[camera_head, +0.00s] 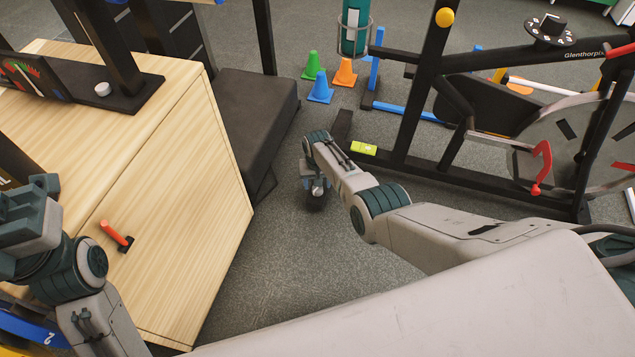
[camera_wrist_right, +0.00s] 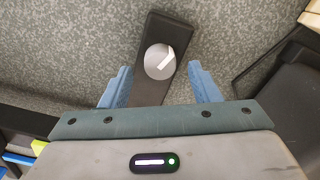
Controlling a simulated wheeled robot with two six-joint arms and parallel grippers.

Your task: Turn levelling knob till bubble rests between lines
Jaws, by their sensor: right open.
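The levelling knob (camera_wrist_right: 160,62) is a grey disc with a white pointer mark, on the end of a black foot bar (camera_wrist_right: 152,91) in the right wrist view. My right gripper (camera_wrist_right: 161,80) is open, with one blue finger on each side of the bar and the knob slightly beyond the fingertips. It appears apart from the knob. In the head view my right gripper (camera_head: 316,185) is low, above the bar's near end. A yellow-green level (camera_head: 363,148) sits on the bike's base; its bubble and lines are too small to read. My left gripper (camera_head: 28,212) is at the left edge, its fingers unclear.
The black exercise bike frame (camera_head: 432,82) stands right of my right arm. A wooden cabinet (camera_head: 170,190) with a red-handled lever (camera_head: 115,235) is at left, beside a dark padded block (camera_head: 246,115). Small cones (camera_head: 320,88) stand behind.

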